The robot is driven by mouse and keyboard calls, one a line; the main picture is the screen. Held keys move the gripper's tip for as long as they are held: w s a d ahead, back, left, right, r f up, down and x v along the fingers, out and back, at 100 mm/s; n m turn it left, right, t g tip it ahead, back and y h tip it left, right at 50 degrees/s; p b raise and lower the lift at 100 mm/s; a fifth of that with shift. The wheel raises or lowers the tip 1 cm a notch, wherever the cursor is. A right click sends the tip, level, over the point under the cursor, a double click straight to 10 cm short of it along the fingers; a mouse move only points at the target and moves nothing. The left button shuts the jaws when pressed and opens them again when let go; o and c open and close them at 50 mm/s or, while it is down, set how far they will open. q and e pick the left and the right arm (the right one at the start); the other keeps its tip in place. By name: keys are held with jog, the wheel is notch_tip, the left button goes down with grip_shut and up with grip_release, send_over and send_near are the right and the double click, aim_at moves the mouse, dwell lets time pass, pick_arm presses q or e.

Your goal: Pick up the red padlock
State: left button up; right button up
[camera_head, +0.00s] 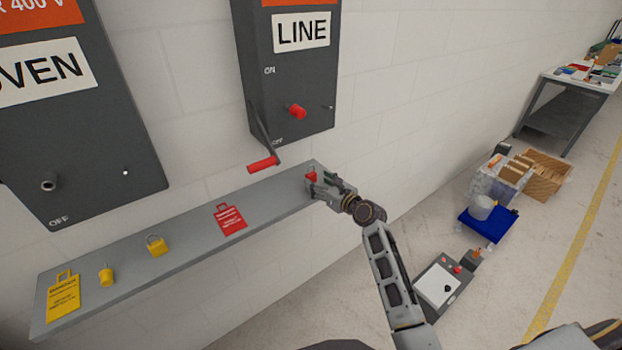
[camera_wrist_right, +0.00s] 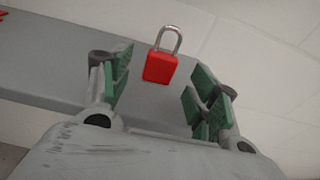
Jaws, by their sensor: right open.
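The red padlock (camera_wrist_right: 160,67) has a silver shackle and lies on the grey shelf (camera_wrist_right: 55,75), near its right end. In the right wrist view it is ahead of my right gripper (camera_wrist_right: 160,93), centred between the green-padded fingers. The fingers are open, with a gap on both sides of the padlock. In the head view the padlock (camera_head: 311,176) shows as a small red patch, partly hidden by my right gripper (camera_head: 322,186). My left gripper is not in view.
The shelf also holds a red tag (camera_head: 229,220), a yellow padlock (camera_head: 156,245), a small yellow item (camera_head: 106,277) and a yellow tag (camera_head: 64,297). The LINE box (camera_head: 290,85) hangs above, its red-handled lever (camera_head: 262,164) close to the shelf. A wall runs behind.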

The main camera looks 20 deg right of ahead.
aim_at(313, 177)
jog(key=shift+r+x, duration=0.15)
jog(key=shift+x, duration=0.65)
jog(key=shift+r+x, duration=0.1)
jog(key=shift+x, duration=0.7)
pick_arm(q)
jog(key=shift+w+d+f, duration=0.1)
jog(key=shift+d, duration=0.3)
pick_arm(e)
jog(key=shift+x, duration=0.95)
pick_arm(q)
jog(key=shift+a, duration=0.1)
